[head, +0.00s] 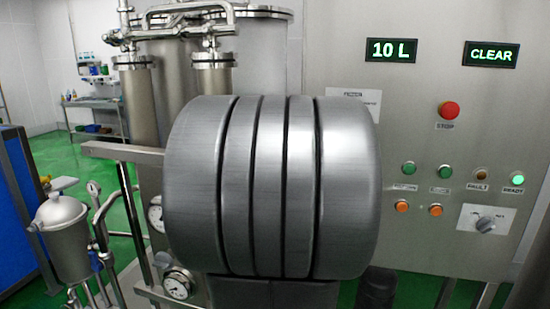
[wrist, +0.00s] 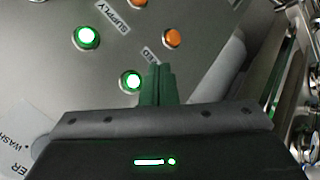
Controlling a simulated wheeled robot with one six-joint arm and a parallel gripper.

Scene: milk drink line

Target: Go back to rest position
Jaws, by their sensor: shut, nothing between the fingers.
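My gripper (wrist: 158,74) shows in the wrist view with its dark green fingers shut together and nothing between them. In that view it points at the steel control panel (wrist: 45,75), close to a lit green button (wrist: 131,81). I cannot tell whether the fingertips touch the panel. In the head view my own grey arm fills the middle and the gripper cannot be seen. The control panel (head: 345,55) stands behind and to the right of the arm there.
The panel bears a red STOP button (head: 449,110), a lit green READY lamp (head: 517,178), a rotary knob (head: 486,225) and displays reading 10 L (head: 390,50) and CLEAR (head: 490,54). Steel pipes (head: 213,75) stand behind the arm. A steel vessel (head: 62,235) stands at left.

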